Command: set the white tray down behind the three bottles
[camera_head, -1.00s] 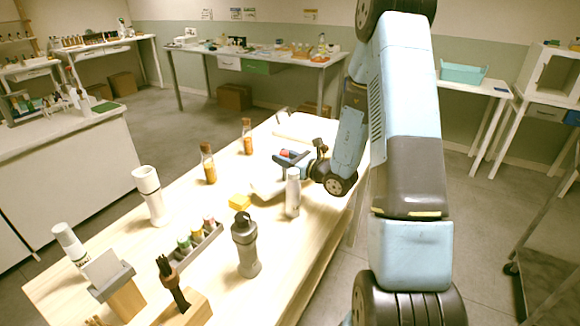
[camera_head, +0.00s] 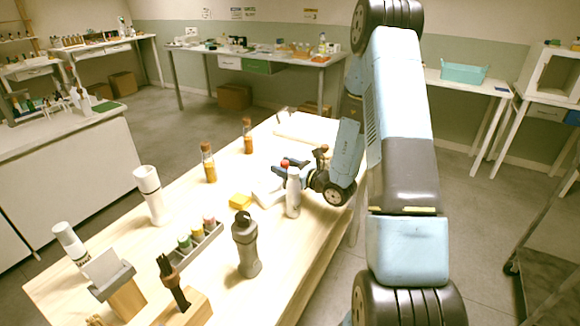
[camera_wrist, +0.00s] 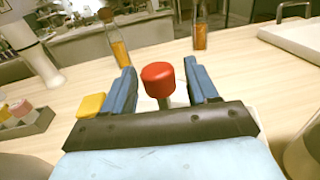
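My gripper (camera_head: 284,167) is low over the middle of the table with its blue fingers apart. In the wrist view, the fingers (camera_wrist: 159,72) stand on either side of a red-topped knob (camera_wrist: 158,78) on a grey stem, with gaps on both sides. A pale, flat white piece (camera_head: 266,192) lies below the gripper; whether it carries the knob is unclear. A white slab-like tray (camera_head: 305,128) lies at the table's far end, also at the wrist view's upper right (camera_wrist: 296,38). Two corked bottles with orange contents, a nearer (camera_head: 209,164) and a farther (camera_head: 247,136), stand upright left of my gripper.
A white bottle (camera_head: 293,193) stands close in front of my gripper. A grey bottle (camera_head: 246,246), a yellow block (camera_head: 240,200) and a grey rack (camera_head: 199,246) of three small coloured-cap bottles are nearer. A white cylinder (camera_head: 151,194) stands left. Table between corked bottles and white slab looks clear.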

